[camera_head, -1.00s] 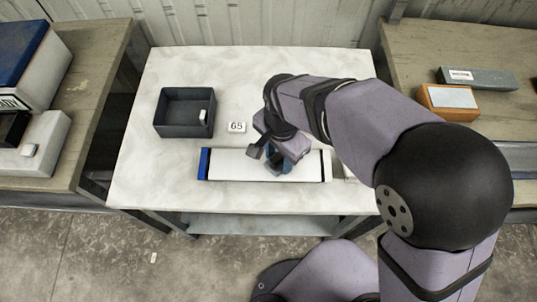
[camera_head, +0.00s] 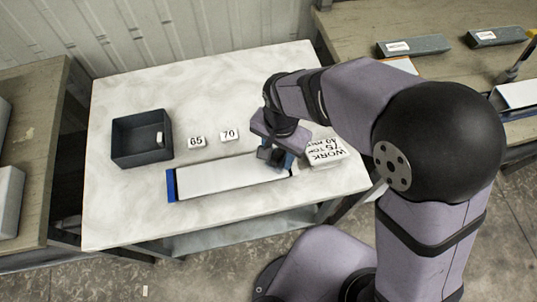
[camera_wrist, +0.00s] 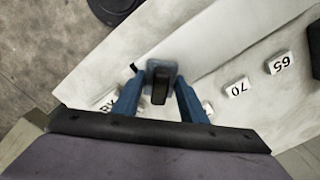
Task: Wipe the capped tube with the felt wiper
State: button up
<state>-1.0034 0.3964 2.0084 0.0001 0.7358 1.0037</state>
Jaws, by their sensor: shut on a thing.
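The capped tube (camera_head: 225,178) is a long white bar with a blue cap (camera_head: 171,185) at its left end. It lies near the front edge of the pale table (camera_head: 110,215); its right end is partly behind my gripper. My gripper (camera_head: 277,160) is over the tube's right part. In the wrist view my blue fingers (camera_wrist: 160,108) are shut on the dark grip of the felt wiper (camera_wrist: 161,67), a grey-blue pad. The pad overlaps the white tube (camera_wrist: 222,38) there. I cannot tell whether the pad touches it.
A dark open box (camera_head: 115,140) with a small white piece inside stands at the table's left. Tags 65 (camera_head: 196,142) and 70 (camera_head: 229,135) lie behind the tube. A white block with black lettering (camera_head: 325,153) is right of my gripper. Benches flank the table.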

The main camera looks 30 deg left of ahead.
aim_at(224, 174)
jog(key=shift+s+a, duration=0.2)
jog(key=shift+s, duration=0.1)
jog(key=shift+s+a+p, duration=1.15)
jog(key=shift+s+a, duration=3.7)
notch_tip(224, 174, up, 3)
jog(key=shift+a+f+p, duration=0.1)
jog(key=shift+f+p, duration=0.1)
jog(key=shift+p, duration=0.65)
jog(key=shift+r+p, duration=0.6)
jog(key=shift+r, duration=0.1)
notch_tip(224, 174, up, 4)
jog(key=p, duration=0.3)
jog(key=shift+w, duration=0.1)
